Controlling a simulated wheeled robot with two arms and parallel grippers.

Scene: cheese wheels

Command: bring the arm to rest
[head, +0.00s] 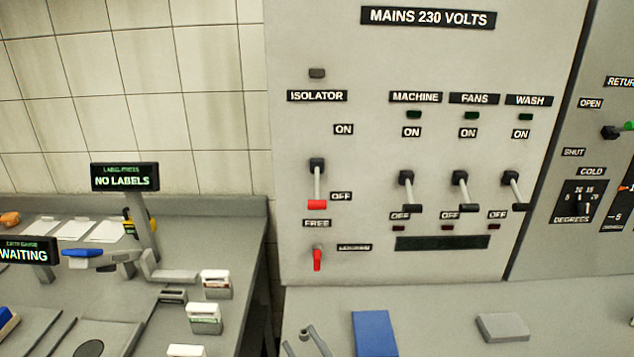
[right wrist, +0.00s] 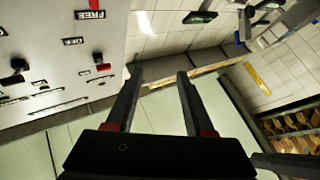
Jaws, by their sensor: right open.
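My right gripper (right wrist: 159,74) shows in the right wrist view with its two dark fingers apart and nothing between them. Its fingers point toward the tiled wall and bench edge, and the switch panel lies to their left, apart from them. My left gripper is not in view. On the grey mains panel (head: 380,55) the isolator lever (head: 317,185) points down at OFF. The machine (head: 409,190), fans (head: 462,190) and wash (head: 515,190) levers also point down.
A red catch (head: 317,259) hangs below the FREE label. A blue block (head: 374,333) and a grey block (head: 502,327) lie on the surface below the panel. At left, a bench holds a NO LABELS display (head: 124,177), a WAITING display (head: 27,251) and small white-topped boxes (head: 216,284).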

